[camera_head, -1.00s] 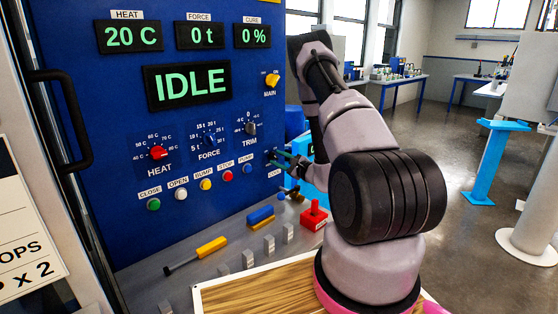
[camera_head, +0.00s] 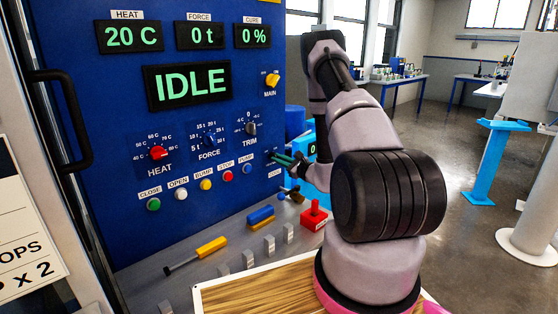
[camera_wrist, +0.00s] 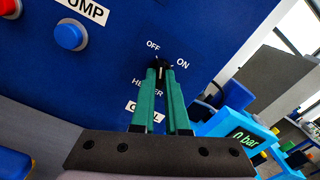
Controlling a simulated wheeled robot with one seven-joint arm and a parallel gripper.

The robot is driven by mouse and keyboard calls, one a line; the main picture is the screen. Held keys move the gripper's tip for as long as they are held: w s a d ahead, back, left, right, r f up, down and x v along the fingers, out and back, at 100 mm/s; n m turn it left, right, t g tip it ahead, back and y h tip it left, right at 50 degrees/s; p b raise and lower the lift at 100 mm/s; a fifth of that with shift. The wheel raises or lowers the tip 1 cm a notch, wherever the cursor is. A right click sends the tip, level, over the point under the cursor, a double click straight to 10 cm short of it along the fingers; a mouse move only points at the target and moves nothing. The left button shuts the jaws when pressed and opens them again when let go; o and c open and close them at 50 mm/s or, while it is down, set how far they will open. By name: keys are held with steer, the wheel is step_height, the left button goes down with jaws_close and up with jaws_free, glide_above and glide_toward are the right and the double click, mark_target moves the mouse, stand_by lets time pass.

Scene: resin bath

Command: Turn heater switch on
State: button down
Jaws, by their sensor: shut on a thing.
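The heater switch (camera_wrist: 158,62) is a small black knob on the blue panel. The words OFF and ON are printed above it and to its right, with a HEATER label below, partly hidden by my fingers. My gripper (camera_wrist: 163,70) has its two green fingertips shut on the knob. In the head view my gripper (camera_head: 273,156) reaches the panel's lower right edge; the knob is too small to read there. A pale mark shows on the knob between the fingertips; I cannot tell for sure which word it points to.
A blue PUMP button (camera_wrist: 69,35) and a red button (camera_wrist: 9,7) lie to the left. A light-blue device reading "0 bar" (camera_wrist: 240,128) stands to the right of my fingers. The panel display (camera_head: 187,85) reads IDLE and the heat readout (camera_head: 129,37) shows 20 C.

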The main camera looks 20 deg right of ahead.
steer(key=m, duration=1.3)
steer(key=shift+f+m, duration=0.1)
steer(key=shift+m, duration=0.3)
steer(key=shift+s, duration=0.1)
steer(key=c, duration=0.9)
jaws_free()
steer(key=v, duration=1)
steer(key=shift+s+d, duration=0.15)
steer(key=shift+s, duration=0.15)
